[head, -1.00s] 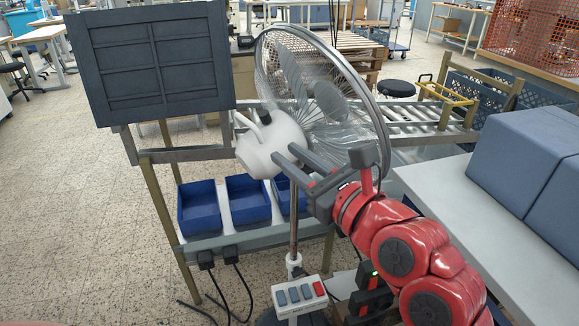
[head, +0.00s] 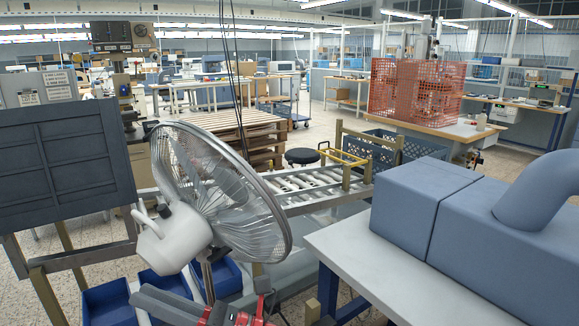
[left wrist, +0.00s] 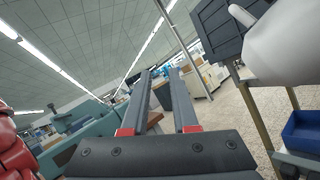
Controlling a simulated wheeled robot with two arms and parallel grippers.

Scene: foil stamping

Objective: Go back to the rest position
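My left gripper (head: 142,294) shows at the bottom edge of the head view, its grey fingers pointing left in front of the blue bins. In the left wrist view the fingers (left wrist: 160,74) are spread apart with nothing between them, so it is open and empty. In the head view it appears below the white rear housing of a pedestal fan (head: 172,238); whether they touch cannot be told, but no grip shows. Most of my left arm is cut off below the picture. My right gripper is not in view.
Blue bins (head: 112,304) sit on a low shelf under a dark panel (head: 62,165). A roller conveyor (head: 305,188) runs behind the fan. A white table (head: 375,268) with large blue-grey boxes stands at right. A black stool (head: 302,156) is farther back.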

